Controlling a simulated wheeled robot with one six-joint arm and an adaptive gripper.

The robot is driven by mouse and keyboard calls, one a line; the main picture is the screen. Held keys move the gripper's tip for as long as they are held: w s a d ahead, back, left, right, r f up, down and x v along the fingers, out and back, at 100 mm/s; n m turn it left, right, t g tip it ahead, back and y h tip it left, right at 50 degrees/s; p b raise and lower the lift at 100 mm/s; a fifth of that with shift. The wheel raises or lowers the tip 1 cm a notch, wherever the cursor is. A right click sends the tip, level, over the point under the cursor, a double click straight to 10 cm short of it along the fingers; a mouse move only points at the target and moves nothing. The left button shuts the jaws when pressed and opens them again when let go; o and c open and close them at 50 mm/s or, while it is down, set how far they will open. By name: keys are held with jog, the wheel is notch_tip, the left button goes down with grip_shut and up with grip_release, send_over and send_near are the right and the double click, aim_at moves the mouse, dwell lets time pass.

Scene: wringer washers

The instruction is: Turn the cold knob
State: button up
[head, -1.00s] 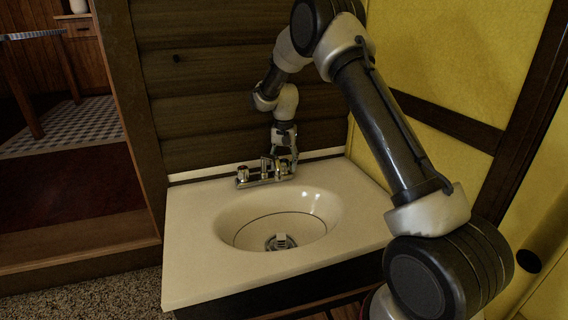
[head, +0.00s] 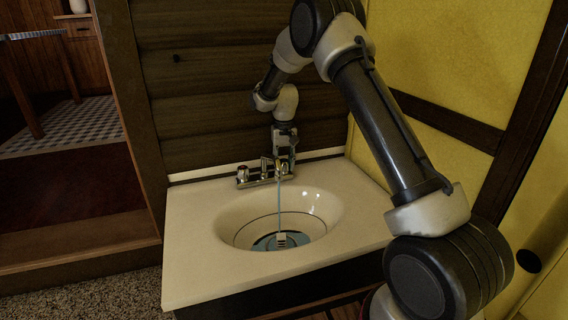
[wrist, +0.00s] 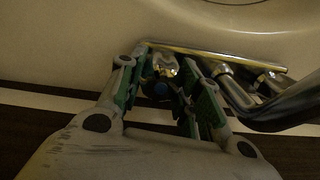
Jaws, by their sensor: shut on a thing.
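The cold knob (wrist: 162,70), metallic with a blue center, sits between the two green-padded fingers of my gripper (wrist: 158,77) in the wrist view. My gripper is shut on it. In the head view my gripper (head: 284,160) is at the right end of the chrome faucet (head: 264,177) and hides most of this knob. A thin stream of water (head: 279,205) runs from the spout into the sink basin (head: 236,208), and bluish water lies around the drain.
The other knob (head: 242,174), with a reddish mark, stands at the left end of the faucet. The cream countertop (head: 195,250) is clear. A dark wooden wall (head: 215,95) stands close behind, and a yellow wall (head: 440,65) is at the right.

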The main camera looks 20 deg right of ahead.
aim_at(284, 159)
jog(key=shift+n, duration=0.4)
jog(key=o, duration=1)
jog(key=shift+o, duration=0.2)
notch_tip(284, 159, up, 12)
